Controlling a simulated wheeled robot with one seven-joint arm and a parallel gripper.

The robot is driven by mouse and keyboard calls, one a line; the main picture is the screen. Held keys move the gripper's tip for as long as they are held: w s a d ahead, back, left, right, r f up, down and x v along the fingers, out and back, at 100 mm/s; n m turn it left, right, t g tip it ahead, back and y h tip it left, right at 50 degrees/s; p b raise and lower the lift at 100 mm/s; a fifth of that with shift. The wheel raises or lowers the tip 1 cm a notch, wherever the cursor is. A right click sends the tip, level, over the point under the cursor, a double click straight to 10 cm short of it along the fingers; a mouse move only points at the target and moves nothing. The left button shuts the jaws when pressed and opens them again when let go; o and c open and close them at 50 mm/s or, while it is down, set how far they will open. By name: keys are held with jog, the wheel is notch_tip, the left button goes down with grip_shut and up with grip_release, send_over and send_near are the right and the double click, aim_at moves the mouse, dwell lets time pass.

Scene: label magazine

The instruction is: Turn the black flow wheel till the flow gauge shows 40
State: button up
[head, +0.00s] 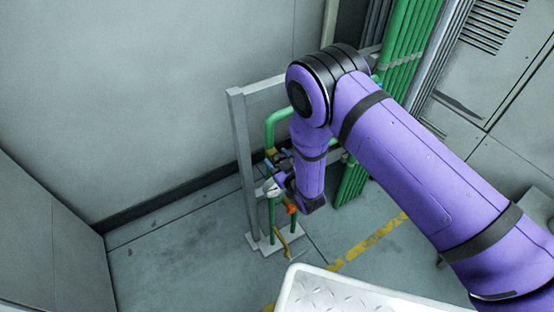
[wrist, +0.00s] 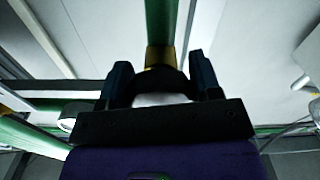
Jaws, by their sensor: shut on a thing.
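My gripper (wrist: 160,76) is in the wrist view, with one dark finger on each side of a black rounded part, which looks like the flow wheel (wrist: 160,80). The fingers are shut on it. The wheel sits at a brass fitting (wrist: 160,56) on a green pipe (wrist: 160,22). In the head view my purple arm reaches down to the pipework and hides most of the gripper and wheel. A small whitish round part (head: 272,187), perhaps the flow gauge, shows beside my wrist. Its face and reading cannot be made out.
A grey frame (head: 241,150) stands left of the pipework. Thick green pipes (head: 402,45) run up behind my arm. An orange part (head: 291,208) and a yellow bent part (head: 283,240) sit low by the pipes. The floor to the left (head: 180,245) is clear.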

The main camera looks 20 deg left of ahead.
jog(key=n, duration=0.4)
jog(key=shift+w+n, duration=0.1)
jog(key=shift+n, duration=0.2)
jog(key=shift+d+r+n, duration=0.1)
jog(key=shift+n, duration=1.8)
jog(key=o, duration=0.9)
jog(key=shift+o, duration=0.2)
jog(key=v, duration=1)
jog(key=shift+s+d, duration=0.25)
jog(key=shift+s, duration=0.05)
